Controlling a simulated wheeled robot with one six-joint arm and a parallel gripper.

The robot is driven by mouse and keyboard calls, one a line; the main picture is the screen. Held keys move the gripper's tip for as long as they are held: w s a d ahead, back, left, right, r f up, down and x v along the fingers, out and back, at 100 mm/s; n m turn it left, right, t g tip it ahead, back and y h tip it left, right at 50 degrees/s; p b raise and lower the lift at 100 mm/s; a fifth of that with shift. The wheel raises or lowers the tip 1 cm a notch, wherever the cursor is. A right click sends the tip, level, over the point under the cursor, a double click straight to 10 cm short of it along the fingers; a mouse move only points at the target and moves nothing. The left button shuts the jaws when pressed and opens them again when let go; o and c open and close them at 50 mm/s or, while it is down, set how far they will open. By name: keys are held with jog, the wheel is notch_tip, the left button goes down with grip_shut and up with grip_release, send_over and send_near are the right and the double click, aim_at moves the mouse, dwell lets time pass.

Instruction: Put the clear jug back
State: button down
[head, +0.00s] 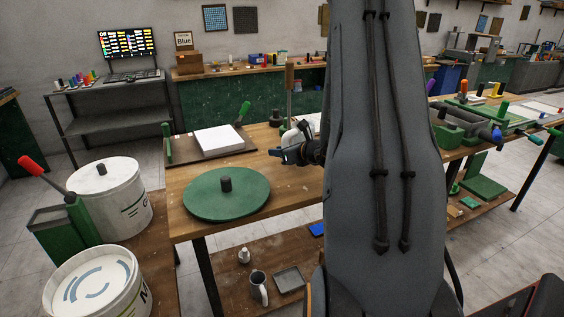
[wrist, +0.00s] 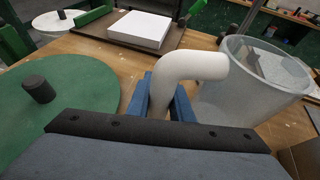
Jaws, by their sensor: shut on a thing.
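The clear jug (wrist: 250,92) stands at the right of the wrist view, see-through with an open round rim. Its thick white curved handle (wrist: 190,68) reaches left from it. My gripper (wrist: 172,103) is shut on this handle, with a blue finger on each side. In the head view my gripper (head: 290,155) is over the wooden table, and my own arm hides most of the jug. I cannot tell whether the jug's base touches the table.
A green disc (head: 205,203) with a dark knob lies on the wooden table (head: 190,230), left of my gripper. Behind is a board with a white slab (head: 218,139). White buckets (head: 120,205) stand at left. A mug (head: 259,290) and a grey tray (head: 289,279) sit on the lower shelf.

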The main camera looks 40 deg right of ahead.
jog(key=shift+f+p, duration=0.6)
jog(key=shift+f, duration=1.6)
jog(key=shift+f, duration=0.15)
jog(key=c, duration=1.6)
grip_release()
